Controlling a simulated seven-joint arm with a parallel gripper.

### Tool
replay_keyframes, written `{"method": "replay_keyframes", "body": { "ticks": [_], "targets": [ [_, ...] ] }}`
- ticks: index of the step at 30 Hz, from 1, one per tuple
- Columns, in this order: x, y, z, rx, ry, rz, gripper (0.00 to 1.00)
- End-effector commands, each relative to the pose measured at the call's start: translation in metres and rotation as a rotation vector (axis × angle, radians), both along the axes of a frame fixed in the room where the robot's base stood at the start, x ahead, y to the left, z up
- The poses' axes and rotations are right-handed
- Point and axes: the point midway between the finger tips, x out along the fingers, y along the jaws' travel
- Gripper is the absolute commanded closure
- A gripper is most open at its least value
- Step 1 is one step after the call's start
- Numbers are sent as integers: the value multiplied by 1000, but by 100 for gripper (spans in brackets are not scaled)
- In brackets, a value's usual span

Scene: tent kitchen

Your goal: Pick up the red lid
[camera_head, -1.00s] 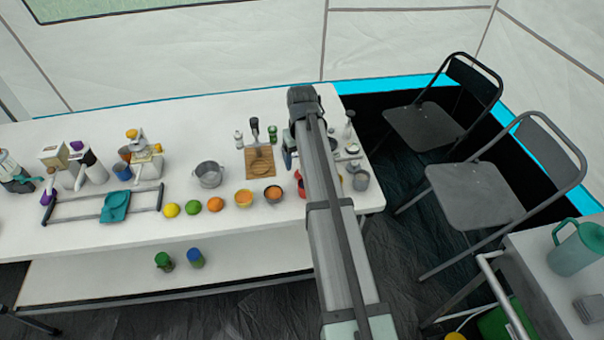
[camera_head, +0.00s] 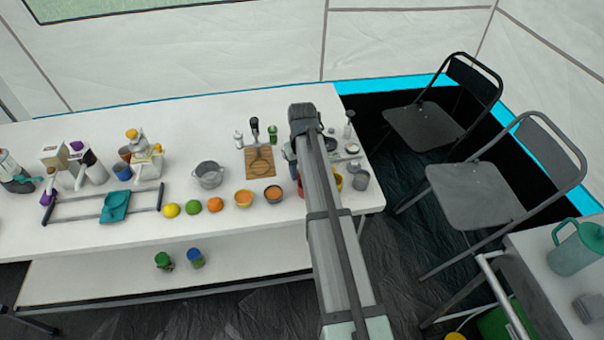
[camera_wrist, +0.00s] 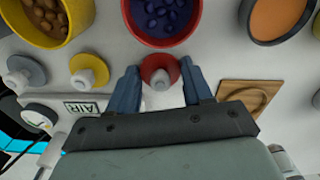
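The red lid (camera_wrist: 148,68), a small disc with a pale knob, lies on the white table in the wrist view. My gripper (camera_wrist: 160,66) is open, with one blue finger on each side of the lid. A narrow gap shows between the lid and the fingers; I cannot tell the height of the fingertips above the table. In the head view my arm hides the lid.
A red bowl of dark blue pieces (camera_wrist: 162,37) stands just beyond the lid. A yellow bowl (camera_wrist: 78,20), a yellow lid (camera_wrist: 88,64) and a grey lid (camera_wrist: 33,70) are to the left. A dark orange-filled bowl (camera_wrist: 277,18) and a wooden board (camera_wrist: 262,88) are to the right.

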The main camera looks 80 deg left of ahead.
Motion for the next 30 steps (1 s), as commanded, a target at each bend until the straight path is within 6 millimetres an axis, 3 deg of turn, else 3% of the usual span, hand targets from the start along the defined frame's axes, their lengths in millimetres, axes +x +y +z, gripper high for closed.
{"method": "replay_keyframes", "body": {
  "ticks": [9, 17, 23, 30],
  "targets": [
    [0, 0, 0, 0, 0, 0, 80],
    [0, 0, 3, 1, 0, 0, 80],
    [0, 0, 25, 1, 0, 0, 80],
    [0, 1, 67, 2, -1, 0, 80]
  ]
}}
